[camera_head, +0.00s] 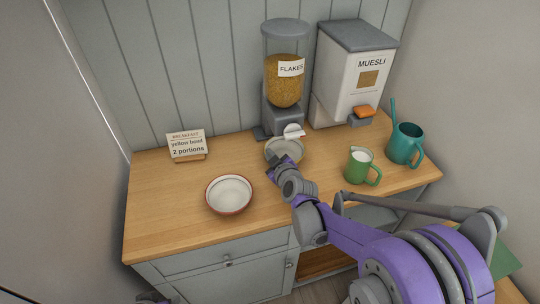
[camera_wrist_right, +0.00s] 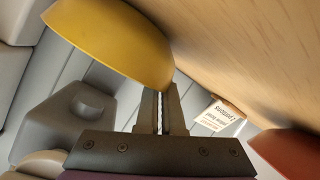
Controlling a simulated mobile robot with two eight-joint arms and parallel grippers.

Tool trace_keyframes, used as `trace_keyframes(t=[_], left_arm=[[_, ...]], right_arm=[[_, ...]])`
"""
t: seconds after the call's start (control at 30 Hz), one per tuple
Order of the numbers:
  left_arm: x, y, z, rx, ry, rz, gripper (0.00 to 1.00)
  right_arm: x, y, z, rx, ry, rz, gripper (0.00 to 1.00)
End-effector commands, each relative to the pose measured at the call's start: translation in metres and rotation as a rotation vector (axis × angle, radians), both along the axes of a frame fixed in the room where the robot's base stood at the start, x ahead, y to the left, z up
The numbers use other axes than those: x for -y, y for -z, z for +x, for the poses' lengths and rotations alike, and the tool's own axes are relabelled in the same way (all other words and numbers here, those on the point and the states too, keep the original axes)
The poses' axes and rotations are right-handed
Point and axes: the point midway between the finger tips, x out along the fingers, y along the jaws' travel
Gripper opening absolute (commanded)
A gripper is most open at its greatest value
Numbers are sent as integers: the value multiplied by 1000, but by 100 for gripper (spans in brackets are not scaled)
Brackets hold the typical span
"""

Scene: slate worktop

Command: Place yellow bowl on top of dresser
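The yellow bowl (camera_head: 284,151) is under the flakes dispenser's spout in the head view, its pale inside facing up. In the right wrist view its yellow outer wall (camera_wrist_right: 115,38) fills the upper left. My right gripper (camera_head: 275,165) is at the bowl's near left rim. In the wrist view the fingers (camera_wrist_right: 162,92) are close together with the rim's end between their tips. Whether the bowl is lifted is unclear. The dresser (camera_head: 160,215) has a wooden top and grey drawers. A small part of my left gripper (camera_head: 150,298) shows at the bottom edge; its fingers are not clear.
A flakes dispenser (camera_head: 285,80) and muesli dispenser (camera_head: 350,75) stand at the back. A red-rimmed bowl (camera_head: 229,194) sits front centre. A card (camera_head: 187,145) reads "yellow bowl 2 portions". The left top is clear.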

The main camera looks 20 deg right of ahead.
Motion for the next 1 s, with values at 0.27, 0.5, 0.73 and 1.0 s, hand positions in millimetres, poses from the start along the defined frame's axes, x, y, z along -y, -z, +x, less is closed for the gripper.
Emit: trace_keyframes(t=[0.27, 0.5, 0.73, 1.0], left_arm=[[0, 2, 0, -1, 0, 0, 50], [0, 2, 0, -1, 0, 0, 50], [0, -1, 0, 0, 0, 0, 50], [0, -6, 1, 2, 0, 0, 50]], right_arm=[[0, 3, 0, 0, 0, 0, 31], [0, 3, 0, 0, 0, 0, 34], [1, -5, -10, 0, 0, 0, 34], [7, -23, -62, 1, 2, 0, 34]])
